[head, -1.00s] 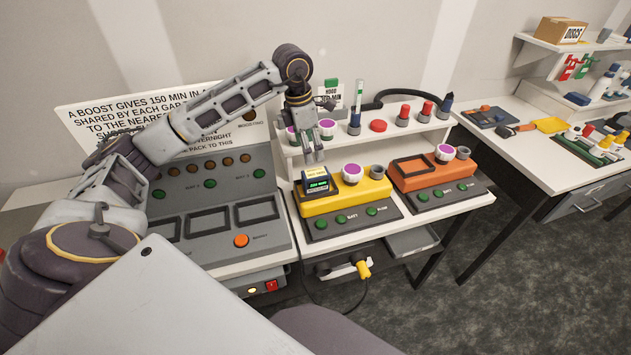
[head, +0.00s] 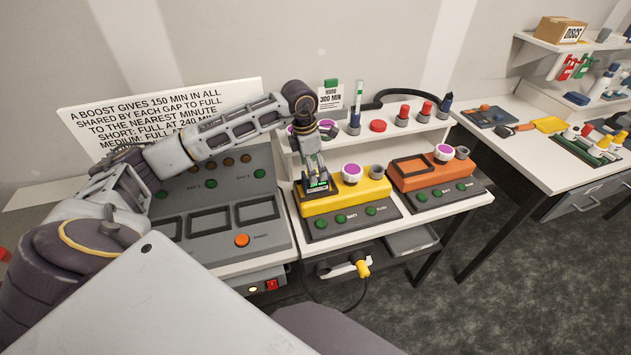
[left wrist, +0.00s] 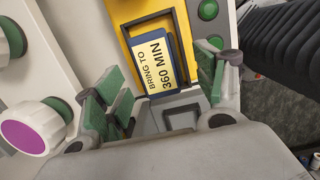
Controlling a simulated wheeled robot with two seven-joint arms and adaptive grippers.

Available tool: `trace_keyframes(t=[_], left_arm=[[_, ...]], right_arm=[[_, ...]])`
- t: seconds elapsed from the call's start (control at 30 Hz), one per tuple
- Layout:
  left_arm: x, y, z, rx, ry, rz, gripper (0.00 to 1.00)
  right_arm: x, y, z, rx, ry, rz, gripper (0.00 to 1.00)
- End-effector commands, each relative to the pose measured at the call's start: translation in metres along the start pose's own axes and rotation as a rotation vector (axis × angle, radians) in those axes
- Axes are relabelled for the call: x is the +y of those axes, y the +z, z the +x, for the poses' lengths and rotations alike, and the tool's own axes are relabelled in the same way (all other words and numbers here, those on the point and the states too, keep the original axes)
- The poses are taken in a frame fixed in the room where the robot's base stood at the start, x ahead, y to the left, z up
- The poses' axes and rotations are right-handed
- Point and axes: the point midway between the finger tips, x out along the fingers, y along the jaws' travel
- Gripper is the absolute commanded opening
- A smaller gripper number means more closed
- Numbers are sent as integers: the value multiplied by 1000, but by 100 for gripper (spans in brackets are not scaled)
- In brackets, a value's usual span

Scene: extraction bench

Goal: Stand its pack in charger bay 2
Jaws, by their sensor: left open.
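In the left wrist view the pack lies just beyond and between the open fingers. The grey charger (head: 225,240) stands to the left with three visible empty recesses, the middle one (head: 209,220) among them. My right gripper is not in view.
An orange unit (head: 436,175) with an empty socket stands right of the yellow one. A white shelf (head: 400,135) behind holds red and blue-capped items. A sign (head: 175,105) stands behind the charger, partly hidden by my left arm.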

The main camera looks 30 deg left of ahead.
Motion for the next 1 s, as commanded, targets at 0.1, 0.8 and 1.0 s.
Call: trace_keyframes(t=[0.1,0.8,1.0], left_arm=[[0,0,1,0,0,0,71],[1,0,52,0,0,0,71],[1,0,52,0,0,0,71]], right_arm=[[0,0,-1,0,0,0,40],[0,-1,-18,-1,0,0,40],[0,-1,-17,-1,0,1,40]])
